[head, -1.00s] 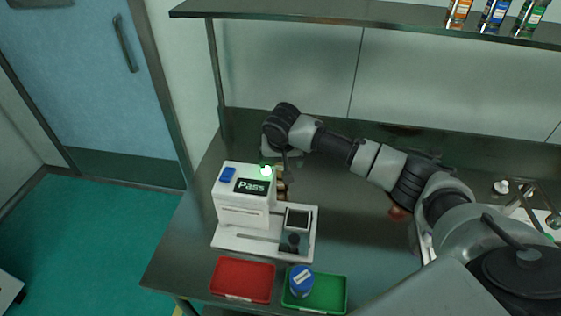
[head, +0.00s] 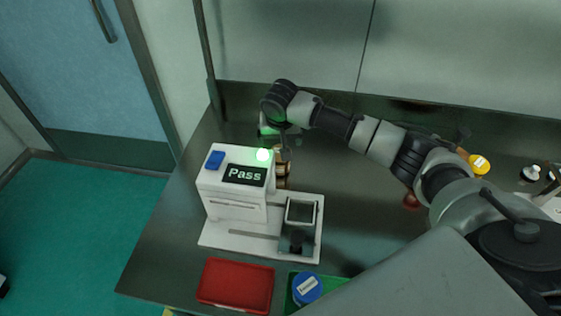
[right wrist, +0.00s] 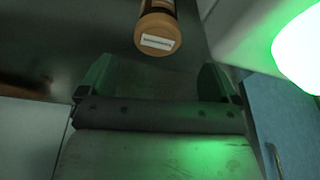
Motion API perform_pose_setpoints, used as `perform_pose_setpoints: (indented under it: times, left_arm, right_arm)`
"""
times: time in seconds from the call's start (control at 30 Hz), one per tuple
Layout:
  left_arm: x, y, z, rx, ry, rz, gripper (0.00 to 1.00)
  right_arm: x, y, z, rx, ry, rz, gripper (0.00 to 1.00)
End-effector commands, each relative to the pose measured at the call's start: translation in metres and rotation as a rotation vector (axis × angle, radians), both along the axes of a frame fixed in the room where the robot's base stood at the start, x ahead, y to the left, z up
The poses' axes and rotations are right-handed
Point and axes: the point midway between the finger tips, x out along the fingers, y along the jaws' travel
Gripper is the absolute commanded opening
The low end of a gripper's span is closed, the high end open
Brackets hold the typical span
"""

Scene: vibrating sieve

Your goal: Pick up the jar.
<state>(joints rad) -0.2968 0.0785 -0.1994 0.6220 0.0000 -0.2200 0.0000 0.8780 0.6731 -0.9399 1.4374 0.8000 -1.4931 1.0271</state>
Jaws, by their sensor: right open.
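A brown jar (right wrist: 158,32) with a small white label shows at the top of the right wrist view, ahead of my right gripper (right wrist: 157,82). The gripper's two fingers are apart, with nothing between them. In the head view the right gripper (head: 279,137) is behind the white machine, partly hidden. Brown jar-like objects (head: 284,176) show just beside the machine there, partly covered. Another jar (head: 307,288), with a blue lid and white label, stands in the green tray (head: 293,305). My left gripper is not in view.
The white machine (head: 232,190) shows "Pass" and a lit green lamp (head: 264,155). A square sieve frame (head: 301,211) sits on its base. An empty red tray (head: 236,286) lies in front. A yellow round object (head: 479,164) is at the right.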

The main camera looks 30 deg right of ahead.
Motion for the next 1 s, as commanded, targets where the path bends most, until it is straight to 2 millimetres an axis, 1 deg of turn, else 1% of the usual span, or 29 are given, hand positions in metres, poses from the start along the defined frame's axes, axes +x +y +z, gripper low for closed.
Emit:
perform_pose_setpoints:
  times: [0.2, 0.3, 0.47, 0.63, 0.7, 0.83, 1.0]
  left_arm:
    - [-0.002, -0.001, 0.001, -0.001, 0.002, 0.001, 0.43]
    - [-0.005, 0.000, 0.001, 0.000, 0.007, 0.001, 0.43]
    - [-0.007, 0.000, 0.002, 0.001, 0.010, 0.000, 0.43]
    - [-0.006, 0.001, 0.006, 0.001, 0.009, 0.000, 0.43]
    - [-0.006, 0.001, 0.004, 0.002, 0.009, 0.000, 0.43]
    - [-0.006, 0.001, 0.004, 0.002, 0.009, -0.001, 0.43]
    - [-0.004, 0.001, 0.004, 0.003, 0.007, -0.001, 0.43]
  right_arm:
    - [0.007, -0.004, -0.033, -0.001, 0.004, -0.002, 0.92]
    - [0.010, -0.005, -0.044, -0.001, 0.003, 0.000, 0.92]
    - [0.012, -0.007, -0.054, -0.001, 0.002, -0.001, 0.92]
    - [0.016, -0.012, -0.078, -0.002, 0.003, -0.002, 0.92]
    - [0.018, -0.013, -0.088, -0.002, 0.003, -0.001, 0.92]
    - [0.021, -0.014, -0.098, -0.001, 0.002, -0.001, 0.92]
    - [0.021, -0.014, -0.100, -0.001, 0.001, 0.001, 0.92]
